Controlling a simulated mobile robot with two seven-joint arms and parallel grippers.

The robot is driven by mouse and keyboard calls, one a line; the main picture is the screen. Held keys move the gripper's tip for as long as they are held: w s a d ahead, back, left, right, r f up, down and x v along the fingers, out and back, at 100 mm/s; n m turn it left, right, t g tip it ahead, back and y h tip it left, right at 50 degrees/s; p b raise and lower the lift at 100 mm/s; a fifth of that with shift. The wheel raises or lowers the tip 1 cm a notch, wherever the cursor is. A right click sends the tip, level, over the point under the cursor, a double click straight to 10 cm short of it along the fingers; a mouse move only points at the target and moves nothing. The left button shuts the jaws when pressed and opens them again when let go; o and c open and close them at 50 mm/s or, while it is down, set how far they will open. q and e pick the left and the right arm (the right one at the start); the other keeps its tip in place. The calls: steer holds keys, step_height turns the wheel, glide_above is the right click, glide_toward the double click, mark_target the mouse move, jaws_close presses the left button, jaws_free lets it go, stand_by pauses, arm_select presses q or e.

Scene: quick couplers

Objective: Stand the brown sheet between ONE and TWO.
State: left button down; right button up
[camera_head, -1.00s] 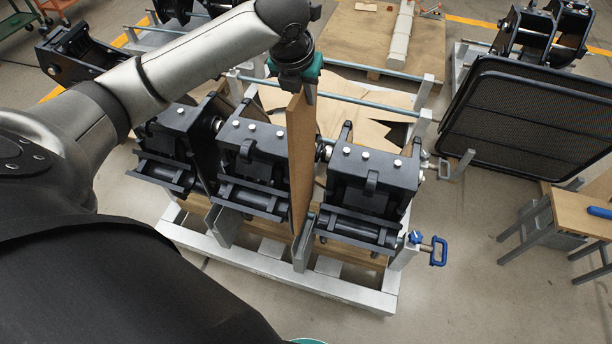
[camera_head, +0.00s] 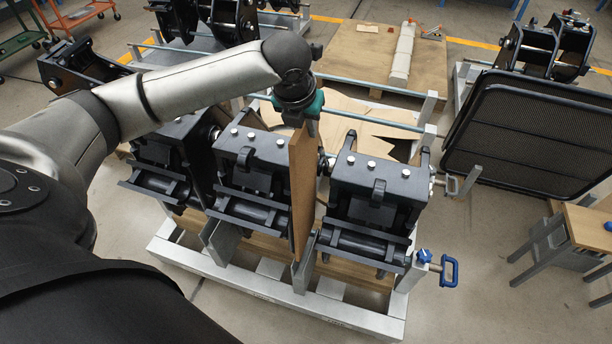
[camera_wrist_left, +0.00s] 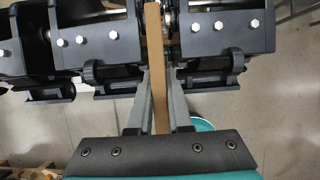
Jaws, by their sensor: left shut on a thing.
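The brown sheet (camera_head: 302,185) is upright, edge-on to the head view, in the gap between the middle coupler (camera_head: 252,165) and the right coupler (camera_head: 378,190). My left gripper (camera_head: 303,122) is shut on its top edge, above the couplers. In the left wrist view the sheet (camera_wrist_left: 154,55) runs between the two fingers (camera_wrist_left: 158,115). Its lower end is close to a grey upright plate (camera_head: 305,262) on the rack; I cannot tell if it touches the rack. I cannot read any ONE or TWO label. My right gripper is not in view.
The couplers, with a third one (camera_head: 165,160) at the left, sit on a silver rack (camera_head: 270,300). A blue-handled clamp (camera_head: 449,270) sticks out at its right. Black mesh panels (camera_head: 530,135) lean at the right, beside a small wooden table (camera_head: 590,228).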

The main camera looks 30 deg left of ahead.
mark_target(298, 151)
arm_select(q)
step_height(298, 151, down, 12)
steer(key=shift+f+b, duration=0.25)
steer(key=shift+b, duration=1)
steer(key=shift+f, duration=0.3)
steer(key=c, duration=0.8)
jaws_free()
steer(key=shift+c, duration=0.2)
steer(key=shift+r, duration=0.35)
steer(key=p+v, duration=0.3)
steer(key=v, duration=0.8)
steer(key=shift+s+r, duration=0.2)
steer(key=shift+r, duration=0.05)
